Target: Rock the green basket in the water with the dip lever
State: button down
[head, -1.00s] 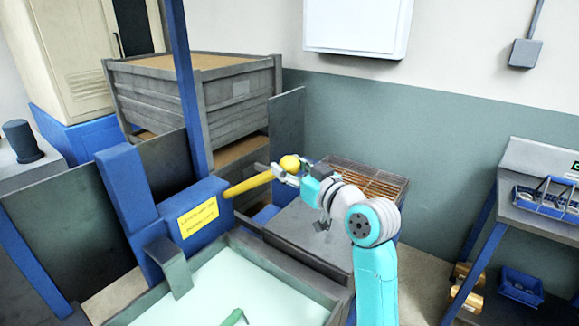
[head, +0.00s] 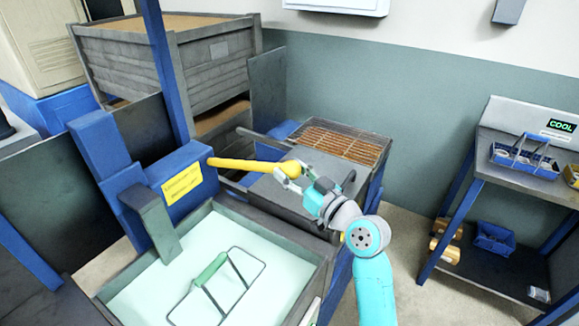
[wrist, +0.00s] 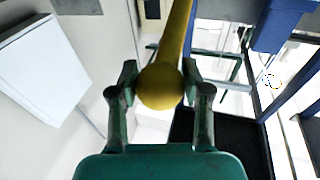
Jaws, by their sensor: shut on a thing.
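The yellow dip lever (head: 245,164) sticks out to the right from the blue housing beside the tank. My gripper (head: 288,176) is shut on the ball knob at the lever's end. In the wrist view the yellow knob (wrist: 160,87) sits between the two fingers of my gripper (wrist: 160,92). The basket's green handle (head: 210,270) and thin wire frame (head: 259,277) show in the pale water (head: 140,298) of the tank. The basket's body below is not clearly seen.
The tank's grey rim (head: 270,233) lies below my gripper. A rusty grate (head: 345,141) stands behind it. A large grey crate (head: 165,62) is at the back left. A bench (head: 530,190) with a blue basket stands at the right.

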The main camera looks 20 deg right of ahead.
jog(key=shift+f, duration=0.1)
jog(key=c, duration=0.5)
grip_release()
jog(key=v, duration=1.2)
